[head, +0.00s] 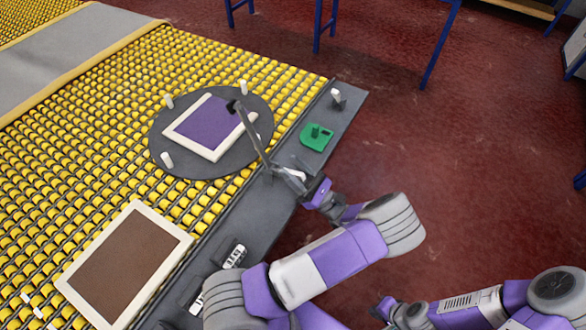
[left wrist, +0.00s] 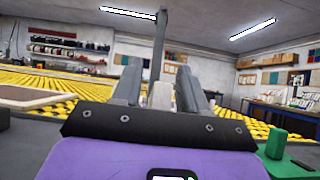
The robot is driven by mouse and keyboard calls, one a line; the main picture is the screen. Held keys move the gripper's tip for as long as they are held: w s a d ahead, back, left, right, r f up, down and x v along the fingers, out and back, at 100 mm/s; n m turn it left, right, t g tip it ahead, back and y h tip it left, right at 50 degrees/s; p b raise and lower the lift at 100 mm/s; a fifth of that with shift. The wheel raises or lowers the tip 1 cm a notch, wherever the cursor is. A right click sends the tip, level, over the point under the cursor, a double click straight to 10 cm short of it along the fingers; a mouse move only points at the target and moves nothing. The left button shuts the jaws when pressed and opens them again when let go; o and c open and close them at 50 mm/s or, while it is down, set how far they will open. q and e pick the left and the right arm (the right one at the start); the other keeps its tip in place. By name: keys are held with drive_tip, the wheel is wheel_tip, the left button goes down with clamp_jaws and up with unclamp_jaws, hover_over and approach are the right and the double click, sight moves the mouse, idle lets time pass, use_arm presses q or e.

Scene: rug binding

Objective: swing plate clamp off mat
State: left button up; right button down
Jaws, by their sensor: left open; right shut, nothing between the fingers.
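The purple mat (head: 207,124) with a pale border lies on a round dark plate (head: 182,166). The plate clamp's grey bar (head: 250,134) runs from the dark side rail to a black tip (head: 233,106) that appears over the mat's right edge; I cannot tell whether it touches. In the left wrist view a grey upright (left wrist: 160,45) rises beyond my fingers. My left gripper (head: 291,174) is at the clamp's near end, its fingers (left wrist: 160,88) open with a pale piece (left wrist: 161,96) seen between them. My right gripper (head: 386,309) is shut and empty, low in the head view, away from the clamp.
White pegs (head: 166,159) stand around the plate's rim. A green block (head: 316,137) sits on the dark rail (head: 345,107) right of the clamp. A brown framed mat (head: 125,268) lies on the yellow rollers at lower left. Red floor (head: 430,140) is clear at right.

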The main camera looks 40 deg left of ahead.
use_arm(q)
drive_tip(key=v, duration=0.7)
drive_tip(key=shift+d, duration=0.1)
drive_tip(key=s+d+f+n+g+h, duration=0.1)
drive_tip(key=f+n+h, duration=0.1)
drive_tip(key=s+d+f+n+g+h, duration=0.1)
drive_tip(key=s+f+n+h, duration=0.1)
drive_tip(key=f, duration=0.1)
drive_tip(key=s+d+f+n+g+h+p, duration=0.1)
drive_tip(key=f+n+h, duration=0.1)
drive_tip(key=f, duration=0.1)
drive_tip(key=shift+s+f+h, duration=0.15)
drive_tip(key=shift+f+h, duration=0.05)
drive_tip(key=shift+h, duration=0.2)
drive_tip(key=s+d+f+n+g+h, duration=0.2)
drive_tip(key=s+f+n+g+h, duration=0.15)
drive_tip(key=s+f+h, duration=0.95)
drive_tip(key=d+f+n+t+h, duration=0.4)
drive_tip(key=d+n+h, duration=0.2)
drive_tip(key=d+h, duration=0.15)
drive_tip(key=w+r+n+t+h, duration=0.2)
drive_tip(key=w+r+n+t, duration=0.1)
drive_tip(key=w+n+t, duration=0.1)
drive_tip(key=shift+w+t, duration=0.65)
